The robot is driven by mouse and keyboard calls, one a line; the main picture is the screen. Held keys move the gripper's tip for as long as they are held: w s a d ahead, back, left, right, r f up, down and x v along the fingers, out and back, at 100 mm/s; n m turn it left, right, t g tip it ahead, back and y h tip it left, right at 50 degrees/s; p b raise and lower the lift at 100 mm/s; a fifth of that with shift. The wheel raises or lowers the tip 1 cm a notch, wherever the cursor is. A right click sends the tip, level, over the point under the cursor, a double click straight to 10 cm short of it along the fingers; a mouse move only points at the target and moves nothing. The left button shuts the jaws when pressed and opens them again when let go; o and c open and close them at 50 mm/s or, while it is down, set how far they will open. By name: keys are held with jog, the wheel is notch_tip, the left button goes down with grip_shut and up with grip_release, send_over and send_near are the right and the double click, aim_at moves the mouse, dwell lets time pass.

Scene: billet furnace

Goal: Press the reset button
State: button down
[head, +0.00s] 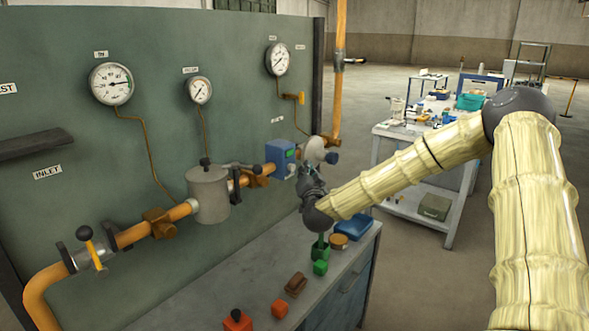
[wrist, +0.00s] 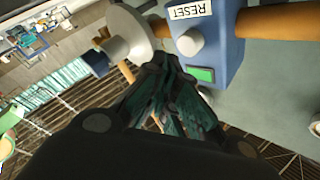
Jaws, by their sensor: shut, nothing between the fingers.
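The blue box (wrist: 222,40) with a RESET label (wrist: 190,9) is mounted on the orange pipe. A pale round button (wrist: 190,42) sits beside the label, with a green rectangle (wrist: 203,74) on the same face. In the head view the blue box (head: 281,158) is just left of my gripper (head: 311,171), and the button is too small to make out. My gripper is shut and empty. In the wrist view its fingertips (wrist: 166,60) are close to the button, at its lower left. I cannot tell whether they touch it.
A pale round disc (wrist: 127,35) is close to the fingertips on the left; it also shows in the head view (head: 316,150). The orange pipe (head: 132,233) runs along the green panel (head: 50,105). Several small items stand on the bench (head: 210,295) below. A cluttered table (head: 448,200) stands behind.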

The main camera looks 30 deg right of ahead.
jog(key=s, duration=0.1)
jog(key=s+d, duration=0.1)
jog(key=s+p, duration=0.1)
jog(key=s, duration=0.1)
jog(key=shift+d, duration=0.3)
dwell(0.7)
